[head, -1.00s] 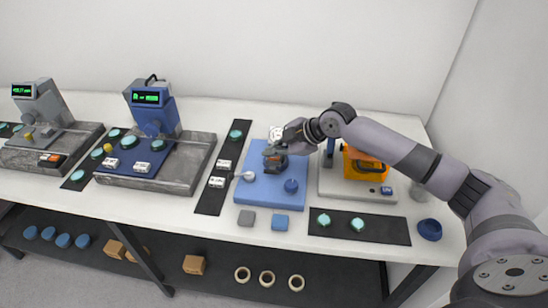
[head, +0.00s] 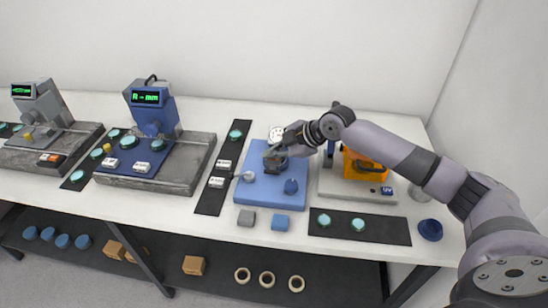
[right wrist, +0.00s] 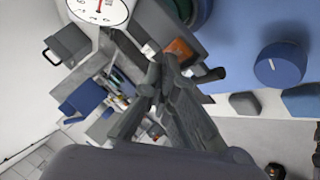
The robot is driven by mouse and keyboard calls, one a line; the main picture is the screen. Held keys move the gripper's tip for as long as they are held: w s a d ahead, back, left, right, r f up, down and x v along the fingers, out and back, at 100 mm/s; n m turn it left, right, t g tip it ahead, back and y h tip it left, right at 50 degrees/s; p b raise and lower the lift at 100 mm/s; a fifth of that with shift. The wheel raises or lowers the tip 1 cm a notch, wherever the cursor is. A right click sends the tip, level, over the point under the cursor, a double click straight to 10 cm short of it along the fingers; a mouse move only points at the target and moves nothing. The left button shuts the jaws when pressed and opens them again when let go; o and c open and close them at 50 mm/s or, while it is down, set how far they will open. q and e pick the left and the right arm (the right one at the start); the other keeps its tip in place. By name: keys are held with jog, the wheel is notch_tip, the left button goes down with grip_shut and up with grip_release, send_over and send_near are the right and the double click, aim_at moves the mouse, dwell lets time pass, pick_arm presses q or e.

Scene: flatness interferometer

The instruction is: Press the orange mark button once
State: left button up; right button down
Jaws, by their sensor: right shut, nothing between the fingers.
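The orange mark button (right wrist: 179,48) shows as a small orange patch on a dark grey part in the right wrist view, just past my fingertips. In the head view it is hidden by my right gripper (head: 275,156). My right gripper is shut and empty, pointing down over a dark round device on the blue mat (head: 255,205). Its fingers (right wrist: 162,72) are together close to the orange patch. I cannot tell whether they touch it. My left gripper is not in view.
A white dial gauge (head: 276,133) stands behind my right gripper. A blue knob (head: 291,186) sits on the mat. An orange machine (head: 362,168) stands right of it, under my arm. A blue display instrument (head: 152,110) stands left. The white table front (head: 180,208) is mostly free.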

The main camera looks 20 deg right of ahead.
aim_at(273, 161)
jog(key=shift+r+p, duration=0.8)
jog(key=shift+r, duration=0.05)
notch_tip(273, 161, up, 5)
jog(key=p, duration=0.4)
dwell(0.3)
dwell(0.4)
